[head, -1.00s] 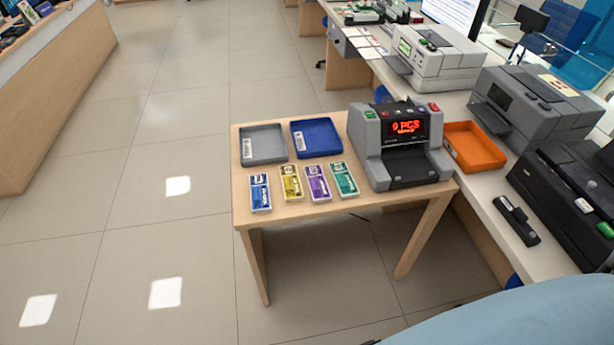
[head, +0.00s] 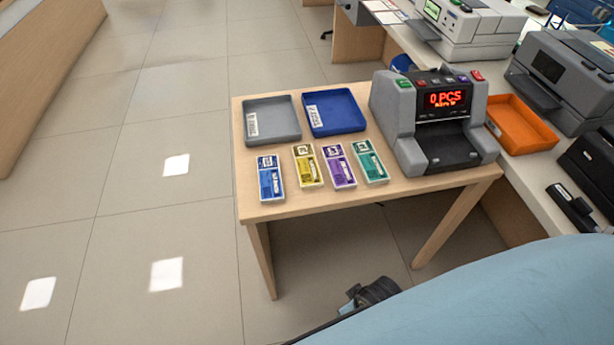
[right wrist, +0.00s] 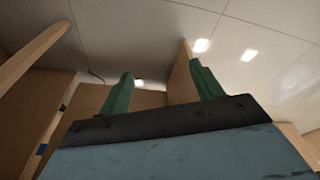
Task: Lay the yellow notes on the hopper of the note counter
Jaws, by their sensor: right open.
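The yellow notes (head: 308,166) lie flat on the wooden table in the head view, between the blue notes and the purple notes. The note counter (head: 436,118) stands at the table's right end, its red display reading 0 PCS. Its grey hopper and tray area faces the front. My right gripper shows in the right wrist view (right wrist: 160,92) with two green fingers apart and nothing between them. In the head view a dark part of my arm is low, in front of the table. My left gripper is not in view.
Blue notes (head: 270,178), purple notes (head: 339,166) and green notes (head: 369,161) lie beside the yellow ones. A grey tray (head: 271,119) and a blue tray (head: 334,110) sit behind. An orange tray (head: 524,127) stands right of the counter. The table's front strip is clear.

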